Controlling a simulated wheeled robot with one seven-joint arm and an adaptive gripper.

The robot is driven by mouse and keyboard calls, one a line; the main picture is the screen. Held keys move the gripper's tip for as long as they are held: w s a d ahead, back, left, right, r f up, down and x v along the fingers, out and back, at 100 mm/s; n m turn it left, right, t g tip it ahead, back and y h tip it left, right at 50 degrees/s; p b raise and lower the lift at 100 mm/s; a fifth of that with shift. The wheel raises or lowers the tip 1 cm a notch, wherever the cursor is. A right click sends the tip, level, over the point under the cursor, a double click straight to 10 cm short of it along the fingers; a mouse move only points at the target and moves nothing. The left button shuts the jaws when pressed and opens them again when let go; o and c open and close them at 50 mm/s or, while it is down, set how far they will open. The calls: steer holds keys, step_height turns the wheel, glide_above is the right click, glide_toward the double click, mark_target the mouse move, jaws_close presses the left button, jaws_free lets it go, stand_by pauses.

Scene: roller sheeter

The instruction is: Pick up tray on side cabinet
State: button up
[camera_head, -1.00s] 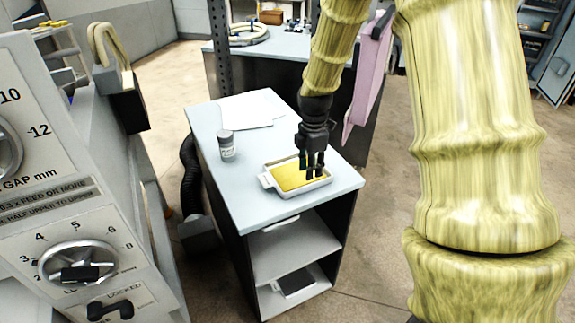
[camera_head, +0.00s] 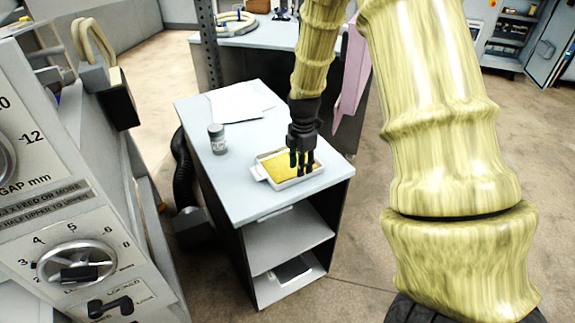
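A shallow white tray (camera_head: 264,178) with a yellow filling sits flat on the pale top of the side cabinet (camera_head: 245,198). A small handle or lip shows at its left end. My gripper (camera_head: 302,162) points down over the tray's right half, and its dark fingers hide part of the yellow filling and the far rim. Gaps show between the fingers, so it looks open, with nothing seen held in it. I cannot tell whether the fingertips touch the tray.
A grey jar (camera_head: 217,140) and white papers (camera_head: 238,102) lie on the cabinet left of and behind the tray. A machine panel (camera_head: 60,235) stands close at the left. Another table (camera_head: 260,35) with a coiled hose stands behind. A pink cloth (camera_head: 352,80) hangs behind my arm.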

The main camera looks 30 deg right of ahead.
steer(key=shift+w+a+f+p, duration=0.1)
steer(key=shift+w+f+p, duration=0.2)
steer(key=shift+f, duration=0.35)
steer(key=shift+w+f+p, duration=0.1)
steer(key=shift+f+p, duration=0.3)
steer(key=shift+f, duration=0.2)
steer(key=shift+s+f+p, duration=0.25)
steer(key=shift+f+p, duration=0.1)
steer(key=shift+f, duration=0.9)
steer(key=shift+f, duration=0.25)
jaws_close()
steer(key=shift+w, duration=0.1)
